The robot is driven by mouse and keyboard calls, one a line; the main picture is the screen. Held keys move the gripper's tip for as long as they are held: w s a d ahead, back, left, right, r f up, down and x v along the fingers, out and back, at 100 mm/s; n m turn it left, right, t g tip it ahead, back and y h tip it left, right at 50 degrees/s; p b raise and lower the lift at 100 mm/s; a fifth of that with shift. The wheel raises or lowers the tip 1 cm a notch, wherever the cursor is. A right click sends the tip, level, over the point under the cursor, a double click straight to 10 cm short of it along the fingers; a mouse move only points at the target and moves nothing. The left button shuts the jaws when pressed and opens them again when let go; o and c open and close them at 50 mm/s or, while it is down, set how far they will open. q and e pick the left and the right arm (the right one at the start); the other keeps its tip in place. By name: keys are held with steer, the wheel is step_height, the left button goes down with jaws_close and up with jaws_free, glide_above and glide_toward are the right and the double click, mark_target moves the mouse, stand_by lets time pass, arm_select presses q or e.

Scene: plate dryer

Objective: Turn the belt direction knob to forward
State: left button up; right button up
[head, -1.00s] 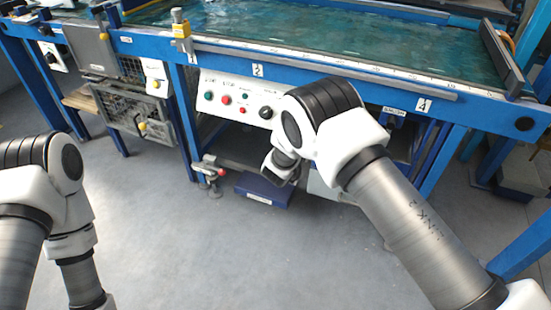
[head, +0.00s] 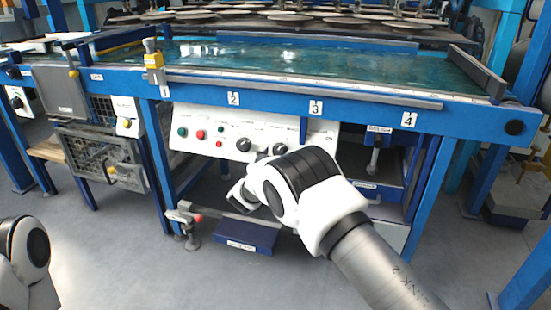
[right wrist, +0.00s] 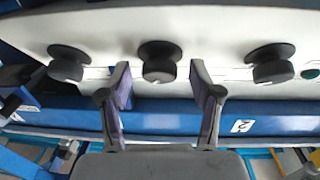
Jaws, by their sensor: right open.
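The white control panel (head: 225,131) hangs under the blue frame in the head view. It carries a dark knob (head: 243,144) and another dark knob (head: 280,149) near my right arm; their labels are too small to read. In the right wrist view three black knobs show in a row: left (right wrist: 70,63), middle (right wrist: 158,62) and right (right wrist: 272,64). My right gripper (right wrist: 161,85) is open, its two fingers pointing at the panel on either side of the middle knob, with no contact visible. In the head view my right arm hides the panel's lower right. My left gripper is out of view.
Green (head: 181,131) and red (head: 200,134) buttons sit on the panel's left part. The blue frame's long beam (head: 330,108) runs above the panel. A red-tipped clamp (head: 191,219) and a blue box (head: 246,235) are below. Open grey floor lies in front.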

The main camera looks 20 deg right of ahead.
steer(key=c, duration=1.1)
steer(key=shift+c, duration=0.2)
steer(key=shift+r, duration=0.1)
steer(key=shift+s+d+r+n+t+y+p, duration=0.1)
steer(key=shift+n+t+y+p, duration=0.15)
steer(key=shift+n+p, duration=0.35)
steer(key=shift+r+n+t+y+p, duration=0.15)
steer(key=shift+n+y+p, duration=0.1)
steer(key=shift+n+p, duration=0.3)
steer(key=n+y+p, duration=0.1)
steer(key=n, duration=0.1)
steer(key=n+t+y+p, duration=0.1)
steer(key=n+p, duration=0.1)
steer(key=shift+s+d+n+p, duration=0.1)
steer(key=shift+d+n+p, duration=0.1)
steer(key=shift+n+p, duration=0.1)
steer(key=n+y+p, duration=0.1)
steer(key=n, duration=0.1)
steer(key=n+y+p, duration=0.2)
steer(key=n, duration=0.1)
steer(key=shift+d+n, duration=0.2)
steer(key=shift+n, duration=0.05)
steer(key=shift+n+y+p, duration=0.95)
steer(key=shift+n+y, duration=0.15)
steer(key=shift+n, duration=0.5)
